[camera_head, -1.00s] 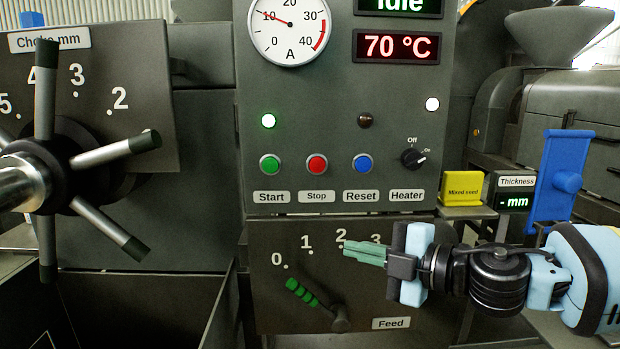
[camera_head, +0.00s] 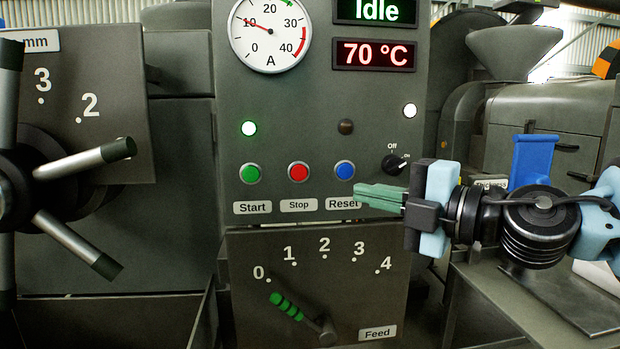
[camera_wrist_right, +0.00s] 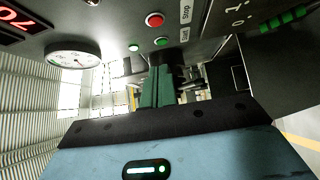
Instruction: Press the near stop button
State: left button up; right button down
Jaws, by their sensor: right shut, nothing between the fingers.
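The red stop button (camera_head: 298,172) sits on the dark control panel above its "Stop" label, between the green start button (camera_head: 250,173) and the blue reset button (camera_head: 345,170). My right gripper (camera_head: 358,196) is shut and empty, its green fingers pointing left. In the head view its tips overlap the edge of the "Reset" label, to the right of and below the stop button. In the right wrist view the stop button (camera_wrist_right: 154,20) is at the top, above the green fingers (camera_wrist_right: 157,88), with a gap between them. My left gripper is not in view.
The feed lever (camera_head: 290,307) is on the lower panel, below the buttons. The heater knob (camera_head: 394,164) is just above my right gripper. The choke handwheel (camera_head: 70,165) spokes stick out at the left. The display (camera_head: 374,11) reads "Idle" and a green lamp (camera_head: 249,128) is lit.

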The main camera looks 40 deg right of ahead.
jog(key=shift+w, duration=0.15)
send_near(293, 174)
jog(key=shift+w+a, duration=1.25)
jog(key=shift+a, duration=0.45)
jog(key=shift+w+d+r+b, duration=0.1)
jog(key=shift+w+d, duration=0.25)
jog(key=shift+w, duration=0.2)
jog(key=shift+w+d+b, duration=0.15)
jog(key=shift+w+d, duration=0.15)
jog(key=shift+w, duration=0.2)
jog(key=shift+w+d+b, duration=0.1)
jog(key=shift+w+d, duration=0.25)
jog(key=shift+w, duration=0.2)
jog(key=shift+w+d, duration=0.1)
